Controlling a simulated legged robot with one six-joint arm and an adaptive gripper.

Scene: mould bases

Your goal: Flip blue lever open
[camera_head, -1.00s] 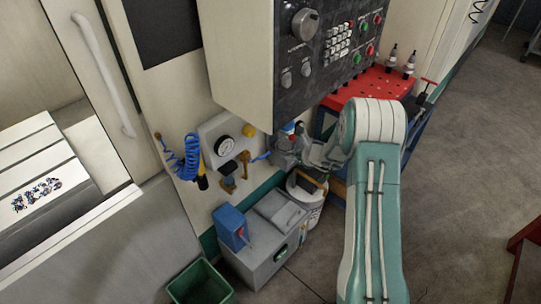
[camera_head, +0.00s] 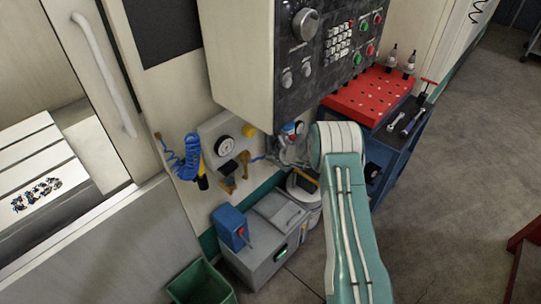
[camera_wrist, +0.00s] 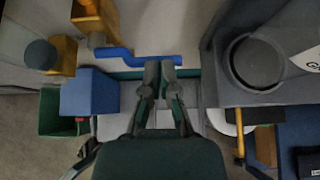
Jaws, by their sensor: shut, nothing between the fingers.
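The blue lever (camera_wrist: 140,60) is a cranked bar near the top middle of the wrist view, running right from a brass valve (camera_wrist: 94,20).
A blue box (camera_head: 231,228) stands on a grey cabinet (camera_head: 265,255) below, with a green bin (camera_head: 202,283) beside it. A coiled blue hose (camera_head: 190,158) hangs on the left. The control panel (camera_head: 310,60) overhangs above. A red-topped cart (camera_head: 372,97) stands on the right.

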